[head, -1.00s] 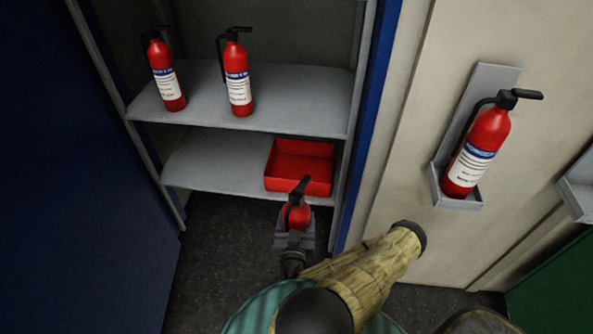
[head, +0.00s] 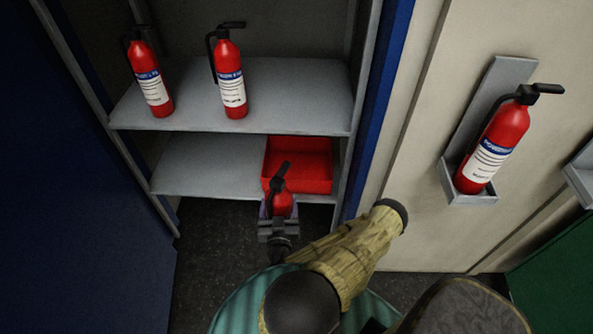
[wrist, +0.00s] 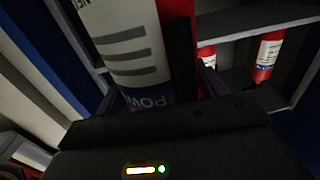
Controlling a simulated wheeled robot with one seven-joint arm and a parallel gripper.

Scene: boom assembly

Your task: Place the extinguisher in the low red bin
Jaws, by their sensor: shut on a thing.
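The low red bin (head: 312,185) is a shallow open tray on the right end of the lower shelf in the head view. My gripper (head: 279,222) is shut on a red extinguisher (head: 281,204) with a black handle. In the head view the held extinguisher is in front of the bin and overlaps its lower left part; I cannot tell whether they touch. In the wrist view the held extinguisher (wrist: 128,45) fills the upper middle, its white and blue label showing. The gripper's fingers are mostly hidden there.
Two extinguishers (head: 150,80) (head: 230,80) stand on the upper shelf (head: 290,95). Another extinguisher (head: 493,145) sits in a grey wall bracket (head: 470,193) at right. The lower shelf (head: 210,178) is bare left of the bin. A blue door (head: 70,220) stands at left.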

